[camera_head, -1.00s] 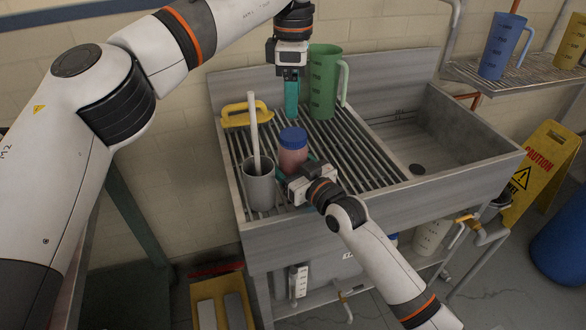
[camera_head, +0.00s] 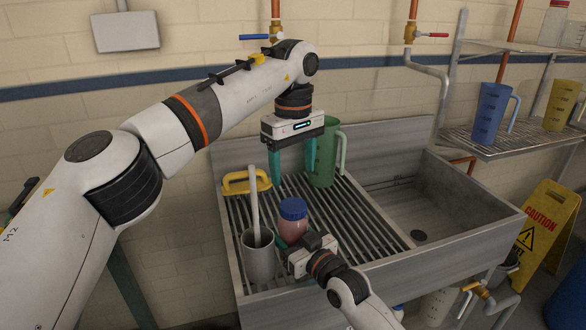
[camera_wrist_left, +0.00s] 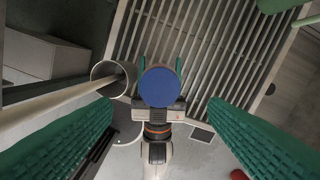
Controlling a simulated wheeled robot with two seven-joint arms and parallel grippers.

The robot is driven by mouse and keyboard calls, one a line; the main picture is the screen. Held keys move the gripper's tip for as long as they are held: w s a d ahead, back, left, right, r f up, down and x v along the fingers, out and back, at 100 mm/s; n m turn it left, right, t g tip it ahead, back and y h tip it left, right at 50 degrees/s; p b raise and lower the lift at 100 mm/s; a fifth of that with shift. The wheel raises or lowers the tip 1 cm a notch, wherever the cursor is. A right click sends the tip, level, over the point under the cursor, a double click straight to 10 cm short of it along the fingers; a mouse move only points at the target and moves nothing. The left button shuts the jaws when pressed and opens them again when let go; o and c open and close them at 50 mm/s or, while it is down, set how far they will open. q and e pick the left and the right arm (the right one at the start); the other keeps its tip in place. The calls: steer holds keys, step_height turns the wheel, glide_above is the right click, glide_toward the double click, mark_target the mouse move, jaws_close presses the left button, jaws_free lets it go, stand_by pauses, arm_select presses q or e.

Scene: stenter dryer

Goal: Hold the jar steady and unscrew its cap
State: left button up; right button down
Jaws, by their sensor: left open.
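The jar (camera_head: 292,230) is pinkish with a blue screw cap (camera_head: 293,208) on top and stands upright on the ribbed drainboard. In the left wrist view the round blue cap (camera_wrist_left: 159,86) shows from above, between my spread fingers. My left gripper (camera_head: 293,168) is open and empty, pointing down above and slightly behind the jar, apart from the cap. My right gripper (camera_head: 288,246) reaches in from the front, low on the jar. Its teal fingers lie on both sides of the jar in the left wrist view (camera_wrist_left: 160,68) and appear closed on its body; the contact is hidden under the cap.
A grey cup (camera_head: 258,262) holding a pale stick stands just left of the jar. A yellow-handled brush (camera_head: 245,182) lies behind the cup. A green jug (camera_head: 325,160) stands close behind my left gripper. The sink basin (camera_head: 425,205) on the right is empty.

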mark_target(293, 205)
arm_select(q)
steer(key=m, duration=0.8)
steer(key=shift+f+m, duration=0.1)
steer(key=shift+m, duration=0.2)
steer(key=shift+f, duration=3.95)
steer(key=shift+c, duration=0.6)
